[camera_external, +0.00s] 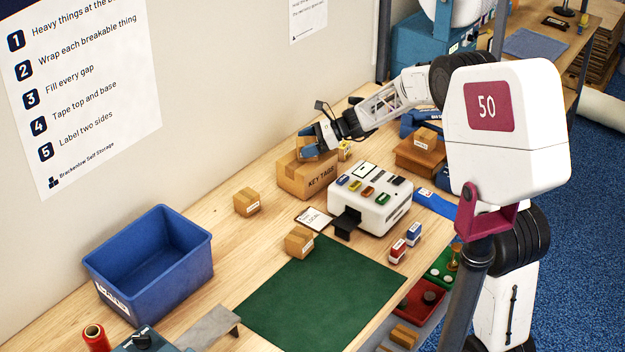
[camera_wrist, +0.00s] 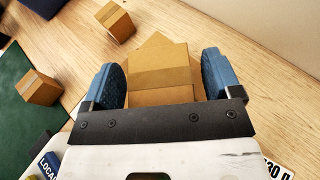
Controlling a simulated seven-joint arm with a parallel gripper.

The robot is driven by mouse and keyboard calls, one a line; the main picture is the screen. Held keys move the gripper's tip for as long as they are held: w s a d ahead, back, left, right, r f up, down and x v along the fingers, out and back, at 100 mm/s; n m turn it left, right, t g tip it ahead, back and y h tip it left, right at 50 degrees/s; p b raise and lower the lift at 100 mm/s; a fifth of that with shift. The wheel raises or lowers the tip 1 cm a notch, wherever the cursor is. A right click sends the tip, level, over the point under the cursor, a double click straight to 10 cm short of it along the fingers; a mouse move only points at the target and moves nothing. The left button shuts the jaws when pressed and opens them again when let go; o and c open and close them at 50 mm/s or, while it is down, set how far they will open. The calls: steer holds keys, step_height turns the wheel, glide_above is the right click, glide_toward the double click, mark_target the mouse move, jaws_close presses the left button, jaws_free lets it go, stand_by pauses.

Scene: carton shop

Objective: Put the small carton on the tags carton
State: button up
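The tags carton (camera_external: 305,181), a brown box marked KEY TAGS, stands on the bench near the wall. My gripper (camera_external: 310,148) is over its top, with the blue fingers pointing down. In the wrist view my gripper (camera_wrist: 163,78) has its fingers wide apart on either side of a small taped carton (camera_wrist: 160,70). A gap shows at the right finger. The tags carton (camera_wrist: 157,40) shows beneath and behind that small carton, which appears to sit on it; the contact is hidden.
Two other small cartons stand on the bench, one by the wall (camera_external: 247,202) and one by the green mat (camera_external: 299,242). A white label printer (camera_external: 375,205) is close to the right of the tags carton. A blue bin (camera_external: 150,262) stands at left.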

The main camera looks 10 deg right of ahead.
steer(key=shift+r, duration=0.15)
steer(key=v, duration=1.2)
stand_by(1.0)
steer(key=s+d+r+n+t+h, duration=0.1)
steer(key=s+d+n+h, duration=0.3)
steer(key=s, duration=1.2)
steer(key=s+d+r+n+h, duration=0.2)
steer(key=s+d+n+h, duration=0.3)
steer(key=s+d, duration=0.8)
steer(key=s+d+r+n+t+h, duration=0.1)
steer(key=s+d+n+h, duration=0.3)
steer(key=s, duration=1.6)
steer(key=d+r+n, duration=0.1)
steer(key=d+n, duration=0.3)
steer(key=d, duration=0.1)
steer(key=shift+r+n+t+h, duration=0.25)
steer(key=shift+n+t+h, duration=0.05)
steer(key=shift+n, duration=0.1)
